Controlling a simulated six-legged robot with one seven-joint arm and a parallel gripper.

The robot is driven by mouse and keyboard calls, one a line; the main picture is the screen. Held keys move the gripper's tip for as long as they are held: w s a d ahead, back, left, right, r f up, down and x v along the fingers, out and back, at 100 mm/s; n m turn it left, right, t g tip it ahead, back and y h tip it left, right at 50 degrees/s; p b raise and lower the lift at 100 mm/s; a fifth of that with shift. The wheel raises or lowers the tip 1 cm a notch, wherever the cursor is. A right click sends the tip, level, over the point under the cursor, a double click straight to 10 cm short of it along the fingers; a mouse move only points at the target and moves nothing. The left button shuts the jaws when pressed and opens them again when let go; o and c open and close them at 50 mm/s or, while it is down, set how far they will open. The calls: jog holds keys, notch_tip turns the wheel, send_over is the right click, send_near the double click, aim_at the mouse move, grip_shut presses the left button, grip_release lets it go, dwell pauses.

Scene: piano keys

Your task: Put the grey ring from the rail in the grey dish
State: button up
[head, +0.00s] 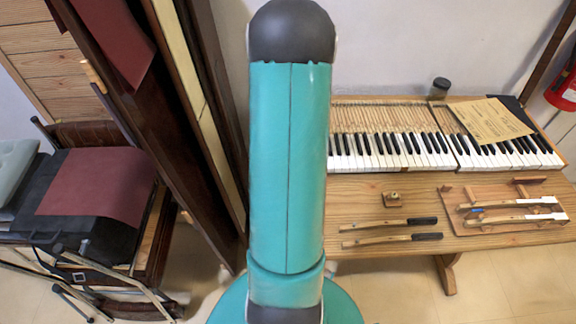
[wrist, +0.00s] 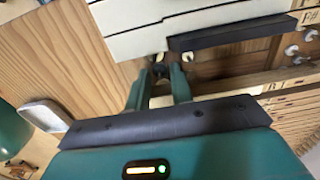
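In the wrist view my gripper (wrist: 161,70) points at the edge of the piano keys, its two green fingers apart. Small dark and pale shapes show at the fingertips; I cannot tell whether one is the grey ring. Several small grey-white round pieces (wrist: 293,50) sit along the wooden rail at the right. A shallow pale grey dish (wrist: 46,116) lies on the wooden table at the left, apart from my gripper. In the head view my arm hides the gripper, and I see neither dish nor ring.
White keys (wrist: 150,22) and a black key (wrist: 230,33) lie just beyond the fingers. In the head view the keyboard (head: 440,150) runs along the table's back. Loose keys (head: 390,232), a small wooden block (head: 393,200) and a wooden tray (head: 475,227) lie in front.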

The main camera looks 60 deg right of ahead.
jog(key=shift+f, duration=0.2)
dwell(0.3)
jog(key=shift+c, duration=1.2)
jog(key=shift+r, duration=1.55)
jog(key=shift+r, duration=3)
